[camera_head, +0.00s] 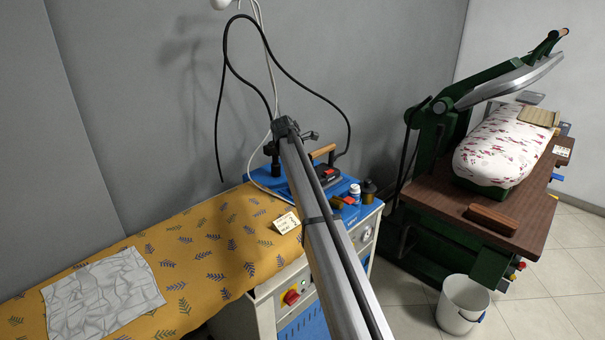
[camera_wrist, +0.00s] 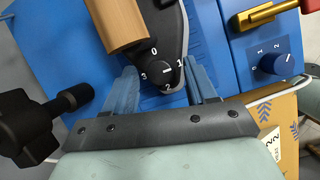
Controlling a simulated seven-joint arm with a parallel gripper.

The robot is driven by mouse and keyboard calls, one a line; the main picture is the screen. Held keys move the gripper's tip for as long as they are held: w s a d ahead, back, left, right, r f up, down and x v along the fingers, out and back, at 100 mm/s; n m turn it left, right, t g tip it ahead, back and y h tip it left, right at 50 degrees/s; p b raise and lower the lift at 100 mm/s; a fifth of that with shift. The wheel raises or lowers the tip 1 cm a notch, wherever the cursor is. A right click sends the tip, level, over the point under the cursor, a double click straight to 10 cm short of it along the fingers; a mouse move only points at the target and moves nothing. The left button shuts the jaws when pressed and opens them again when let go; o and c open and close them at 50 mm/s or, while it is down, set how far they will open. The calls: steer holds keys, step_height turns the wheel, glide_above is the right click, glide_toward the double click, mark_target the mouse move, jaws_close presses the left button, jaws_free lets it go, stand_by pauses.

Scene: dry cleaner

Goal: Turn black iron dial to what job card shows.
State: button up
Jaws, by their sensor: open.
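The black iron (camera_head: 327,174) stands on the blue top of the ironing unit; its wooden handle (camera_wrist: 117,22) fills the upper wrist view. Its black dial (camera_wrist: 157,77) has white numerals 0, 1, 2 and 3 around it. A short white mark on the dial lies toward the 1 side. My gripper (camera_wrist: 160,69) is open, with one blue finger on each side of the dial; I cannot tell whether they touch it. The job card (camera_head: 286,222) stands on the yellow cloth; its writing is too small to read. A card edge (camera_wrist: 271,142) shows in the wrist view.
A blue knob (camera_wrist: 275,63) marked 1 and 2 sits right of the iron, below a brass-coloured lever (camera_wrist: 274,15). A black fitting (camera_wrist: 40,118) is at left. A green press (camera_head: 433,152) and white bucket (camera_head: 462,303) are farther right.

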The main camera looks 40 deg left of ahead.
steer(key=shift+w+f, duration=0.1)
steer(key=shift+f, duration=0.2)
steer(key=c, duration=1)
steer(key=shift+a+m+h, duration=0.2)
steer(key=shift+m+h, duration=0.2)
steer(key=shift+m, duration=0.7)
steer(key=shift+c, duration=0.2)
steer(key=shift+m+g+h, duration=0.3)
steer(key=shift+m+h, duration=0.2)
steer(key=shift+m, duration=0.7)
steer(key=shift+r, duration=0.1)
steer(key=o, duration=1)
steer(key=shift+d, duration=0.1)
steer(key=shift+o, duration=0.2)
